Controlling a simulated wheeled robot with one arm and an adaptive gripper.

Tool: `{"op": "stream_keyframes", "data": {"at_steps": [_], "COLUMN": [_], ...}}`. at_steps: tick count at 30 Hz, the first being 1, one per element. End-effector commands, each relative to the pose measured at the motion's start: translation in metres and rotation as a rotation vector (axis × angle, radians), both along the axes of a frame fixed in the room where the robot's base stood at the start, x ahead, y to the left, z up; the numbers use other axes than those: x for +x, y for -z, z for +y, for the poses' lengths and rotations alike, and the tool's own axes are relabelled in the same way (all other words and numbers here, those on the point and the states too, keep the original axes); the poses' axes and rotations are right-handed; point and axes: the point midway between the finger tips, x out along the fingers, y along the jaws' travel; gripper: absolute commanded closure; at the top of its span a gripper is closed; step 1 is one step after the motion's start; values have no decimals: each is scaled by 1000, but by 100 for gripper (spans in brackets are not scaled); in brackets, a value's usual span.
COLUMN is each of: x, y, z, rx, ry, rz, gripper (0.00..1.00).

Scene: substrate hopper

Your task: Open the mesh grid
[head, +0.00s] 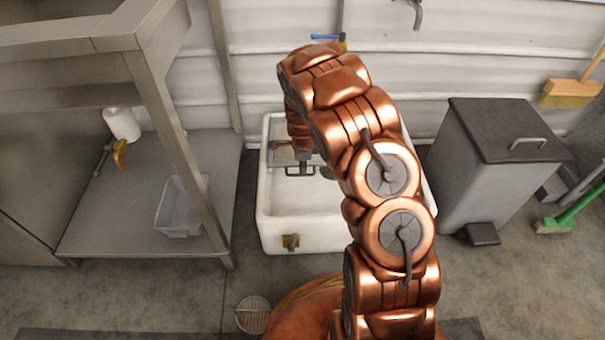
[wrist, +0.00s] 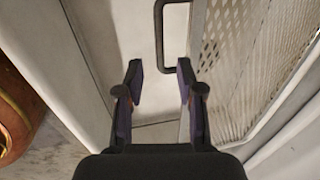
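The white tub of the hopper (head: 302,238) stands on the floor in the middle of the head view. A mesh grid (wrist: 238,58) of perforated light metal lies at the right of the wrist view; part of it shows inside the tub in the head view (head: 283,156). A dark U-shaped handle (wrist: 158,35) is at the grid's edge, and a dark bar shows there in the head view. My gripper (wrist: 161,78) is open. The lower end of the handle appears between its fingertips; I cannot tell the depth between them. My arm hides much of the tub's right side.
A grey pedal bin (head: 485,180) stands right of the tub. A metal bench (head: 150,200) with a clear plastic container (head: 182,208) is at the left. A corrugated wall is behind. A round drain (head: 252,315) is in the floor in front.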

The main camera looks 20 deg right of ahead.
Motion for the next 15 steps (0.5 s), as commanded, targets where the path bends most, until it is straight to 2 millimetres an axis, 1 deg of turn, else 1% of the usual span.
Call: {"op": "stream_keyframes", "data": {"at_steps": [1, 7, 11, 15], "x": [1, 4, 8, 9], "y": [11, 41, 51, 53], "z": [-1, -3, -4, -4], "rx": [1, 2, 0, -1], "ry": [0, 1, 0, 0], "rz": [2, 6, 3, 1], "gripper": [63, 63, 63, 63]}}
